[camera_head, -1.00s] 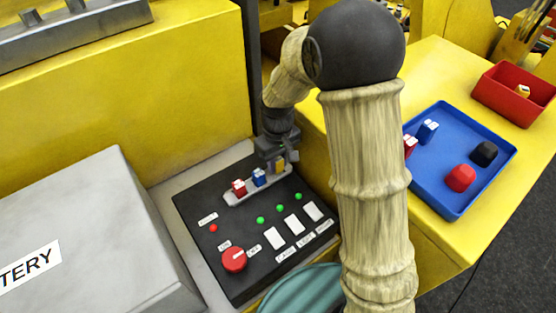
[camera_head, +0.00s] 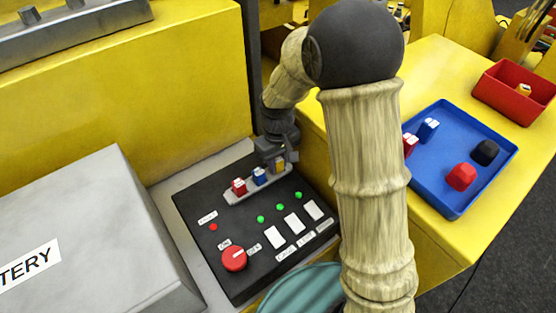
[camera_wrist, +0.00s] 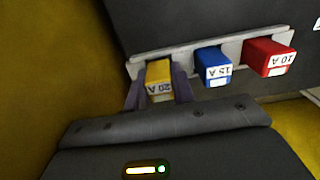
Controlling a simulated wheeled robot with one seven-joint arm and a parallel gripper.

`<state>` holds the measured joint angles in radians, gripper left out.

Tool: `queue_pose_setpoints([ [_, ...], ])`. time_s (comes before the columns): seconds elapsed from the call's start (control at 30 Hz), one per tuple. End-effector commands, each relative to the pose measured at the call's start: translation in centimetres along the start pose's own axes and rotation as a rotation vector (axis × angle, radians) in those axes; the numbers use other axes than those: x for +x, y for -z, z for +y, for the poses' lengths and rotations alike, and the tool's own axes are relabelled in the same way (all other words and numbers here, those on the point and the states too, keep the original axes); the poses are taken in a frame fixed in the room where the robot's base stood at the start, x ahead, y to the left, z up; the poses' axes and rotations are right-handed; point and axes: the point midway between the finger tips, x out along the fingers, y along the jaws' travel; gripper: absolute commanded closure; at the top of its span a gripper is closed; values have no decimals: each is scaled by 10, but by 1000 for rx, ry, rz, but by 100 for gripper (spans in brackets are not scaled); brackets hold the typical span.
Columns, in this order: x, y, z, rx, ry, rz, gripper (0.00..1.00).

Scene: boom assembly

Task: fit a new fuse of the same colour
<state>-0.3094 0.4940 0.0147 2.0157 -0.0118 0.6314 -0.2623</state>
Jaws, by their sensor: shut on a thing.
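A yellow fuse marked 20 A (camera_wrist: 159,80) stands at the end of the fuse strip (camera_head: 231,198), beside the blue fuse (camera_head: 259,176) and the red fuse (camera_head: 239,187). My gripper (camera_head: 277,165) is over that end of the strip, its fingers shut on the yellow fuse. In the wrist view my gripper (camera_wrist: 158,90) has one finger on each side of it. The blue fuse, marked 15 A (camera_wrist: 212,66), and the red fuse, marked 10 A (camera_wrist: 268,58), stand apart from the fingers. I cannot tell how deep the yellow fuse sits.
A black panel (camera_head: 210,262) has a red knob (camera_head: 234,259), green lights and white switches. A blue tray (camera_head: 452,203) holds blue and red fuses, a red cap (camera_head: 461,177) and a black cap (camera_head: 485,153). A red bin (camera_head: 505,101) holds a yellow fuse (camera_head: 523,90). My arm hides part of the tray.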

Motion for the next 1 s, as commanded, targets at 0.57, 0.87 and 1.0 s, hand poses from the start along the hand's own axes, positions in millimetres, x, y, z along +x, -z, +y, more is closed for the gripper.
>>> queue_pose_setpoints([
  [0.57,11,-1,0,0,1,-2,97],
  [0.87,15,-3,-1,0,3,-10,97],
  [1.0,15,-3,-1,0,3,-11,97],
])
